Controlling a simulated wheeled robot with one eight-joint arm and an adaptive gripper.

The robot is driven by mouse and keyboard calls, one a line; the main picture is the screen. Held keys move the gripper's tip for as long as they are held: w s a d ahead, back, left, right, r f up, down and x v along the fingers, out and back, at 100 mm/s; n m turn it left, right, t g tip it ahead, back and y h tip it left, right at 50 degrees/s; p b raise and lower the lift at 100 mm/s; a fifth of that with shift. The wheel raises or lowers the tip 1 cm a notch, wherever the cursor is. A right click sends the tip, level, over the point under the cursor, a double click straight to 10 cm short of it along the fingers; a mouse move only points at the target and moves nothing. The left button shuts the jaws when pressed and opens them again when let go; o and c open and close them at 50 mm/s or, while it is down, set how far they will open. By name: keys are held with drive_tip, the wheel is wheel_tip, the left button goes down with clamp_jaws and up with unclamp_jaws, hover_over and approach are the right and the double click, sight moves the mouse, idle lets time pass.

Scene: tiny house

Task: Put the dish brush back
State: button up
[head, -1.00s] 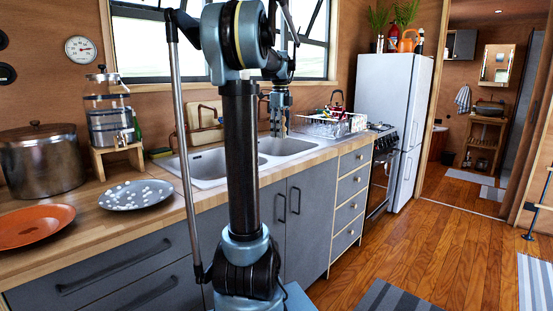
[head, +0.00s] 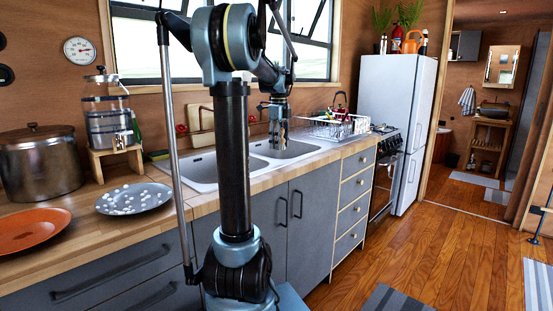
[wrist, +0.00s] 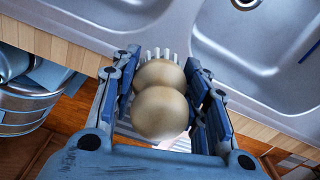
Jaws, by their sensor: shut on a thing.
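My gripper (wrist: 163,70) is shut on the dish brush (wrist: 160,112), a beige, two-lobed thing with a row of pale bristles at its far end. The brush sits between the blue finger pads in the wrist view. In the head view my gripper (head: 279,140) points down over the double sink (head: 205,170). The brush is too small and too covered to make out there. In the wrist view the sink rim (wrist: 150,25) lies beyond the brush.
A white dish rack (head: 338,127) with colorful items stands right of the sink. A red-handled faucet (head: 200,122) is behind it. A speckled plate (head: 135,198), an orange plate (head: 30,230), a large pot (head: 38,165) and a drink dispenser (head: 108,115) fill the left counter.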

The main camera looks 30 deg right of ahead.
sight(279, 162)
drive_tip(key=shift+f, duration=2.85)
drive_tip(key=shift+f, duration=0.1)
drive_tip(key=o, duration=1.1)
drive_tip(key=shift+c, duration=0.2)
wheel_tip(279, 162, up, 12)
drive_tip(key=shift+r, duration=0.15)
